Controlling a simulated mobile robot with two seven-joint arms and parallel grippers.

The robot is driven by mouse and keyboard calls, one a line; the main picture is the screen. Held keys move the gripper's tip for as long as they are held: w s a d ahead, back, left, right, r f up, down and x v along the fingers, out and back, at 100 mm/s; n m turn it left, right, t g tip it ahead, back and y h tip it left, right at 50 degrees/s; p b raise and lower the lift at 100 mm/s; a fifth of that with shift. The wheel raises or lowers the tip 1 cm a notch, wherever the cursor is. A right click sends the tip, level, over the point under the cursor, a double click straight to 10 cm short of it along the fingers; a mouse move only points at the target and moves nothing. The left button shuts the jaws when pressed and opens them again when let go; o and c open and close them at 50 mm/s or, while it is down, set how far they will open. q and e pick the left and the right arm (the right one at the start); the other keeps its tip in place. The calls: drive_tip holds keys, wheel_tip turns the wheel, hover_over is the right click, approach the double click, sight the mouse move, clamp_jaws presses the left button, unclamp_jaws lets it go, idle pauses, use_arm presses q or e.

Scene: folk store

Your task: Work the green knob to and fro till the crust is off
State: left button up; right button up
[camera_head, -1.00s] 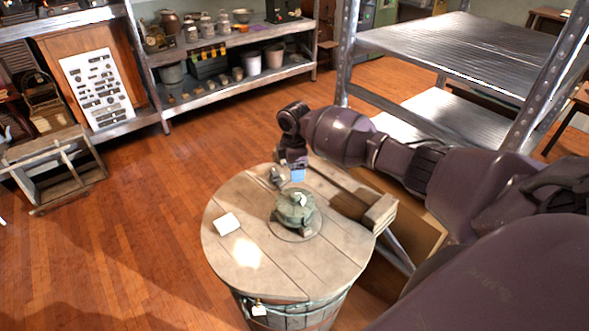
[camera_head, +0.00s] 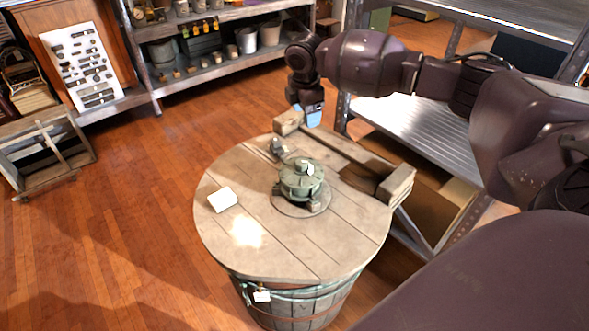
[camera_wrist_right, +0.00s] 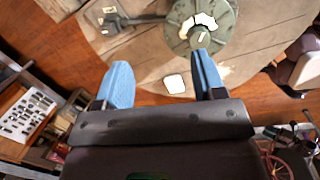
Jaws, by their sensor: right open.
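A squat green-grey cast device (camera_head: 301,181) stands on a round base plate in the middle of the wooden barrel top (camera_head: 225,250). The green knob (camera_head: 303,167) appears to be its raised top part. In the right wrist view the device (camera_wrist_right: 178,20) shows as a round green disc with white patches; I cannot tell crust from glare. My right gripper (camera_head: 312,118) is above the far edge of the barrel top, apart from the device. Its blue fingers (camera_wrist_right: 163,72) are wide apart with nothing between them. My left gripper is out of view.
A white card (camera_head: 222,199) lies left of the device, and a small grey metal piece (camera_head: 279,149) lies behind it. A wooden frame (camera_head: 396,184) borders the barrel top at the right. Metal shelving (camera_head: 430,135) stands behind my right arm. Open floor lies left.

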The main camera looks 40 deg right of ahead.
sight(301, 162)
drive_tip(key=s+a+f+n+g+y, duration=0.1)
drive_tip(key=s+a+f+n, duration=0.1)
drive_tip(key=s+a, duration=0.2)
wheel_tip(301, 162, down, 9)
drive_tip(key=shift+w+r+b, duration=0.1)
drive_tip(key=shift+r+b, duration=0.05)
drive_tip(key=shift+b, duration=1)
drive_tip(key=shift+f, duration=0.6)
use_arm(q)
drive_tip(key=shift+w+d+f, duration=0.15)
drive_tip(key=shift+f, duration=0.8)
use_arm(e)
drive_tip(key=shift+f, duration=0.15)
